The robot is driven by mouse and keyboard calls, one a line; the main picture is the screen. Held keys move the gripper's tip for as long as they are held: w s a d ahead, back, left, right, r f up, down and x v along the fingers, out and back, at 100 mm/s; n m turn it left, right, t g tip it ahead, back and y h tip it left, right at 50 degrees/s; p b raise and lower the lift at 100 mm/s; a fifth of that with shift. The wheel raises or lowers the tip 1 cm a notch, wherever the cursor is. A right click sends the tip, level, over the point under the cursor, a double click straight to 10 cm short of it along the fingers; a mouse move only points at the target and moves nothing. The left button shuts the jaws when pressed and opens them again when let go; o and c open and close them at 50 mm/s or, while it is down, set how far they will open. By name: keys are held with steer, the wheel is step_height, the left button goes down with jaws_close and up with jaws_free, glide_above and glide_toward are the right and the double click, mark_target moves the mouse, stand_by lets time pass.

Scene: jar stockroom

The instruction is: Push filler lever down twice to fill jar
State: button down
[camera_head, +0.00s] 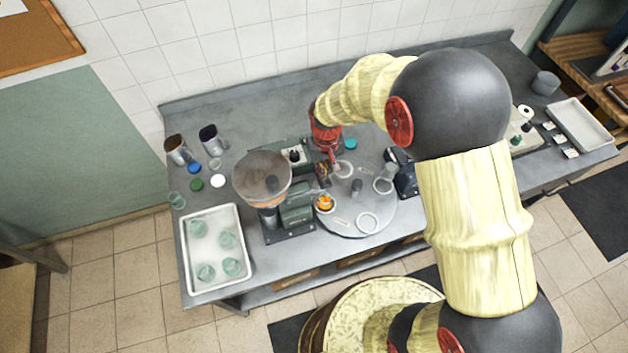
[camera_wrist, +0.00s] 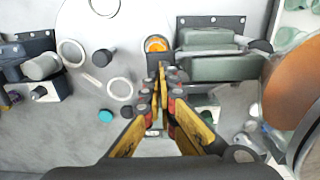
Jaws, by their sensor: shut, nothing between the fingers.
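The filler has a grey-green body (camera_head: 297,197) under a round hopper (camera_head: 262,172). In the wrist view its body (camera_wrist: 212,66) is right of my fingertips, and the hopper's orange-brown contents (camera_wrist: 292,88) show at the right edge. A jar with orange contents (camera_head: 325,203) sits on the turntable beside the filler; it also shows just beyond my fingertips in the wrist view (camera_wrist: 156,44). My gripper (camera_head: 323,176) is shut and empty, pointing down by the filler; its tips meet in the wrist view (camera_wrist: 162,72). I cannot clearly make out the lever; my fingers may hide it.
The round turntable (camera_head: 345,227) carries pale rings and a dark centre knob (camera_head: 356,185). A white tray (camera_head: 240,278) with several glass jars lies at left. Metal mugs (camera_head: 209,138) and coloured lids stand behind it. A dark device (camera_head: 405,178) stands right of the turntable.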

steer(key=shift+d+f+b, duration=0.2)
steer(key=shift+f+b, duration=1)
steer(key=shift+f, duration=0.8)
steer(key=shift+r, duration=0.15)
steer(key=shift+r+p, duration=2.05)
steer(key=shift+r, duration=1.35)
step_height(320, 180, up, 5)
steer(key=p, duration=0.2)
steer(key=shift+p, duration=0.4)
